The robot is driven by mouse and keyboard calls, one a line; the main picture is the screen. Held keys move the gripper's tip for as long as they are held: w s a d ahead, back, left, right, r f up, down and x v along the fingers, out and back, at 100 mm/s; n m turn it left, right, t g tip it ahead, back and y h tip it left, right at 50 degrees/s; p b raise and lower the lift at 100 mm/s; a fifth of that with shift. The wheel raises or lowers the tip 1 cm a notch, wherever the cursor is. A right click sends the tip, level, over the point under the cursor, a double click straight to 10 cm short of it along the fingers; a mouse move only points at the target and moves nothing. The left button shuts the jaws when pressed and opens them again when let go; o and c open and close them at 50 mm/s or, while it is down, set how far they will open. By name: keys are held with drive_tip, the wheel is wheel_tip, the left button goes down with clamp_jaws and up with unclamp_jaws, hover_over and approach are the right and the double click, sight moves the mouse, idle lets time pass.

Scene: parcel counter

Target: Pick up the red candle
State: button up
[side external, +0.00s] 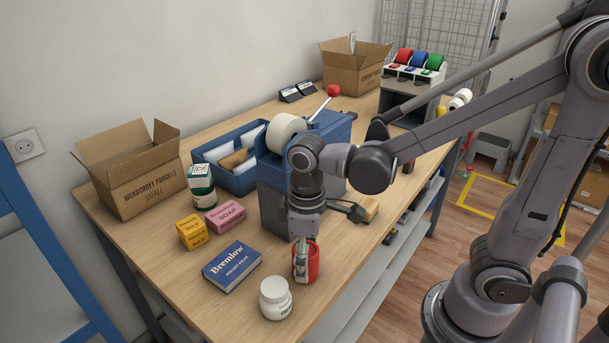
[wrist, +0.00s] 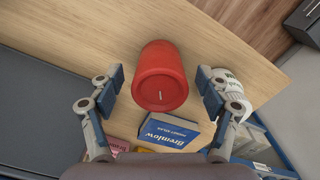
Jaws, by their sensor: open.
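The red candle (side external: 312,262) stands upright on the wooden counter near its front edge, partly hidden behind my gripper in the side view. In the wrist view the red candle (wrist: 160,76) shows its top and short wick, lying between and a little beyond my fingers. My gripper (side external: 302,268) points down at the candle. In the wrist view my gripper (wrist: 160,90) is open, with one finger pad on each side of the candle and a visible gap on both sides.
A blue book (side external: 232,267) and a white jar (side external: 275,297) stand close to the candle. A pink soap box (side external: 226,216) and a yellow box (side external: 191,232) lie farther left. A blue tape dispenser (side external: 333,128) stands behind my gripper. The counter's front edge is close by.

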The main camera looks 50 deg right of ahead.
drive_tip(key=shift+f, duration=0.15)
drive_tip(key=c, duration=1.4)
drive_tip(key=shift+o, duration=0.2)
